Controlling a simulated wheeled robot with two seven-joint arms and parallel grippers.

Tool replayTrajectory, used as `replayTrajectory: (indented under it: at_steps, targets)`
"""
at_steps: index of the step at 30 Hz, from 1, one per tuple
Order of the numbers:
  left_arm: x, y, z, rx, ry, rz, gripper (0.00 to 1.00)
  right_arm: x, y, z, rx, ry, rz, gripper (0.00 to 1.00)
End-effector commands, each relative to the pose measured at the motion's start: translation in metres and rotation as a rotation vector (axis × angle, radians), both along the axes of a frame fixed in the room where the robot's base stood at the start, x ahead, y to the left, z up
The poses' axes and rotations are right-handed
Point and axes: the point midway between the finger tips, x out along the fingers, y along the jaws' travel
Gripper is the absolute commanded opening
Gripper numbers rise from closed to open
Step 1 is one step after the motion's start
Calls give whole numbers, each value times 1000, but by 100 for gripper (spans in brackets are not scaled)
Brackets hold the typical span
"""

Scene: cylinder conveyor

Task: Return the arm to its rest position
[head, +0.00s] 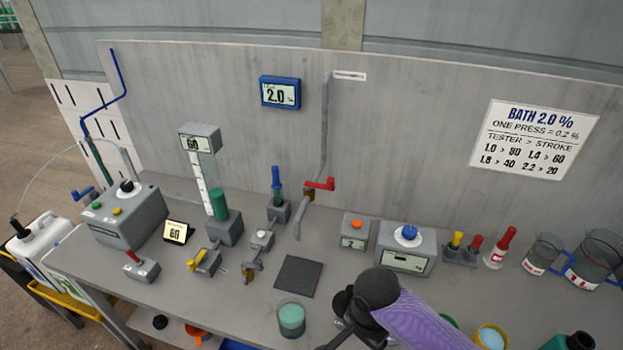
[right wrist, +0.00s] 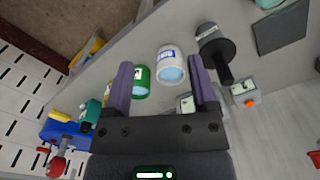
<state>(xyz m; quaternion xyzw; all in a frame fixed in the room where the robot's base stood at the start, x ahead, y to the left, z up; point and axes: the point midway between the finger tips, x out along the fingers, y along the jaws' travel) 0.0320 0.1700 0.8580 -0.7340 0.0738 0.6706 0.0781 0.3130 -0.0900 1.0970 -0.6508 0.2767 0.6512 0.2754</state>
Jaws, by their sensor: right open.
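My right arm (head: 425,318) comes in from the lower right of the head view, with a purple link and a black joint over the bench front. Its fingertips cannot be made out there. In the right wrist view my right gripper (right wrist: 159,64) is open, its two purple-grey fingers wide apart. A white cup (right wrist: 171,53) and a green cup (right wrist: 141,72), both with light blue inside, show in the gap between the fingers. Nothing is seen clamped between them. My left gripper is not in view.
The bench holds a dark square mat (head: 298,276), a beaker of green liquid (head: 291,319), a device with an orange button (head: 357,230) and a blue-knobbed scale (head: 408,247). Measuring jugs (head: 543,253) stand at the right. A red-handled tap (head: 319,184) hangs behind the mat.

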Motion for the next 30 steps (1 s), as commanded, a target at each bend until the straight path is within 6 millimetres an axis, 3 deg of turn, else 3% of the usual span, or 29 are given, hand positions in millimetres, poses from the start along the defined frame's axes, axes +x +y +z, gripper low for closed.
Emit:
replayTrajectory:
  at_steps: [11, 14, 20, 23, 26, 27, 30]
  targets:
    - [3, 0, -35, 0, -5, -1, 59, -4, -7, -76, 45, -32, 82, 74]
    - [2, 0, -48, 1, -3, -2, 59, -8, -11, -105, 55, -47, 118, 74]
    - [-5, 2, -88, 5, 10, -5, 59, -31, -27, -195, 58, -81, 238, 74]
    - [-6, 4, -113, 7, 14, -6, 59, -54, -40, -252, 44, -95, 328, 74]
    - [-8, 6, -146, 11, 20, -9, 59, -97, -56, -322, 18, -95, 458, 74]
    - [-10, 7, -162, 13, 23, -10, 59, -121, -63, -353, 5, -90, 526, 74]
    - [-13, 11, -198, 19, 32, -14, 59, -190, -79, -419, -22, -69, 719, 74]
